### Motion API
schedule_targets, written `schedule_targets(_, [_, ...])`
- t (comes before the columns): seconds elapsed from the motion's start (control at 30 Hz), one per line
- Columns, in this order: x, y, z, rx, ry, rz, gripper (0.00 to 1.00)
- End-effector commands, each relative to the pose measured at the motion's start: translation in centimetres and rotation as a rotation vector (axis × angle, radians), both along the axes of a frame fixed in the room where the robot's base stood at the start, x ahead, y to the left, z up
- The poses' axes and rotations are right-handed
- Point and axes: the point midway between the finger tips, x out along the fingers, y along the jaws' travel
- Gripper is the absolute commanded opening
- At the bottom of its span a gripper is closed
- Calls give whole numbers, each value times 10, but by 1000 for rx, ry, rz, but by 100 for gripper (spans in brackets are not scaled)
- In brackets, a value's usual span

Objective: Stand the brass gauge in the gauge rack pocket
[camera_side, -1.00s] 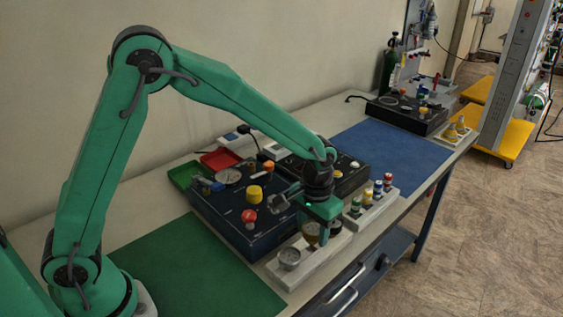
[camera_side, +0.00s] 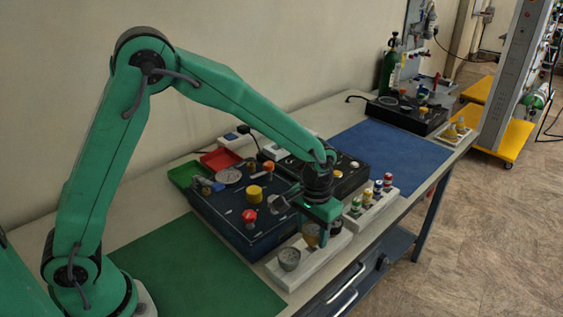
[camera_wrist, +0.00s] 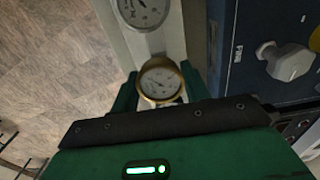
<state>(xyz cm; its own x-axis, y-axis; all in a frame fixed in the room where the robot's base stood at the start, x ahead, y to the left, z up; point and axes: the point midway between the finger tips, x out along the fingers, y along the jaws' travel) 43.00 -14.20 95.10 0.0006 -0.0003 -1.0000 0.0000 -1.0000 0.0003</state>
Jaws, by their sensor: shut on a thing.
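The brass gauge (camera_wrist: 160,78) has a round white dial with a brass rim. In the wrist view it sits between the two fingers of my gripper (camera_wrist: 160,90), which is shut on it. In the side view the brass gauge (camera_side: 311,234) is upright at the rack, partly covered by my gripper (camera_side: 318,236). The gauge rack (camera_side: 308,268) is a long pale block near the table's front edge. I cannot tell whether the gauge's lower end is in a pocket, because the dial and fingers hide it.
A silver gauge (camera_side: 289,259) stands at the near end of the rack. A dark blue panel (camera_side: 222,222) with knobs lies beside the rack. A pale rack with several coloured-top fittings (camera_side: 366,212) stands beyond it. The green mat (camera_side: 195,272) is clear.

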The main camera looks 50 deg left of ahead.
Motion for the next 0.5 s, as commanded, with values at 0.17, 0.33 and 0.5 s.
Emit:
schedule_targets(0.17, [0,0,-4,0,1,0,26])
schedule_targets(0.33, [0,0,-8,0,1,0,26])
schedule_targets(0.5, [0,0,-11,0,0,0,26])
